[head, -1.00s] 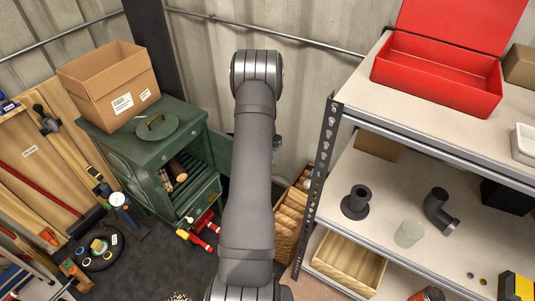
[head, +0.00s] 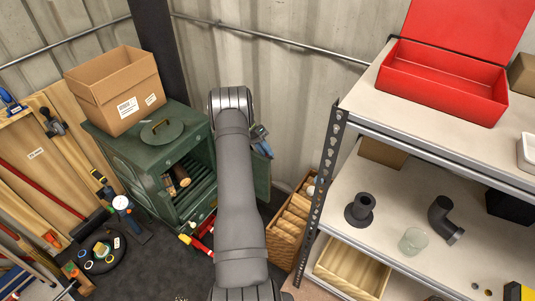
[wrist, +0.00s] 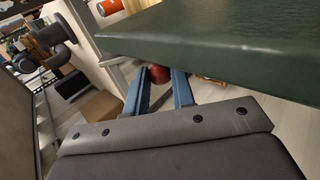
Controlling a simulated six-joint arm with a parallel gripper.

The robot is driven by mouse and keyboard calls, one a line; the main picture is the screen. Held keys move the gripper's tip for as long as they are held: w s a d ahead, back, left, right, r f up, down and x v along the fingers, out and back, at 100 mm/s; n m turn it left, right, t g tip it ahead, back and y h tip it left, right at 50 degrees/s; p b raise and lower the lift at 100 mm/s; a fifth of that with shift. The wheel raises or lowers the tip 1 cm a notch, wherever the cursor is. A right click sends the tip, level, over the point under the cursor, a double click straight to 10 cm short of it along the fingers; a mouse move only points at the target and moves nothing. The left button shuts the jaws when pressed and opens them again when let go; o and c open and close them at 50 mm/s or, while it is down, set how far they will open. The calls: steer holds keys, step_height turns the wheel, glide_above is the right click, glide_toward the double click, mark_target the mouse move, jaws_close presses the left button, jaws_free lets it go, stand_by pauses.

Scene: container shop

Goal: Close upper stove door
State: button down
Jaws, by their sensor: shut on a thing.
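The dark green stove (head: 139,172) stands at the left with its upper door open, so the firewood (head: 181,176) inside shows. The open door (head: 262,178) shows to the right of my arm, which hides part of it. My gripper (head: 262,142) is small in the head view, near the top of the open door. In the wrist view a large dark green slab, seemingly the door (wrist: 215,45), fills the upper right. The blue fingers of my gripper (wrist: 158,85) stand beside it, with a round red thing (wrist: 158,74) between them. The exact contact is hard to see.
A cardboard box (head: 114,95) and a round lid (head: 161,132) sit on the stove. Red-and-yellow tools (head: 197,242) lie before it. A metal shelf (head: 334,150) with a red case (head: 445,88) stands right, a wooden crate (head: 290,222) beside it.

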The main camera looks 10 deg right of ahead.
steer(key=shift+w+a+r+g+h, duration=0.1)
steer(key=shift+w+g+h, duration=0.05)
steer(key=shift+g+h, duration=0.2)
stand_by(0.4)
steer(key=c, duration=1.2)
jaws_free()
steer(key=shift+c, duration=0.2)
steer(key=v, duration=1.2)
steer(key=x, duration=1.2)
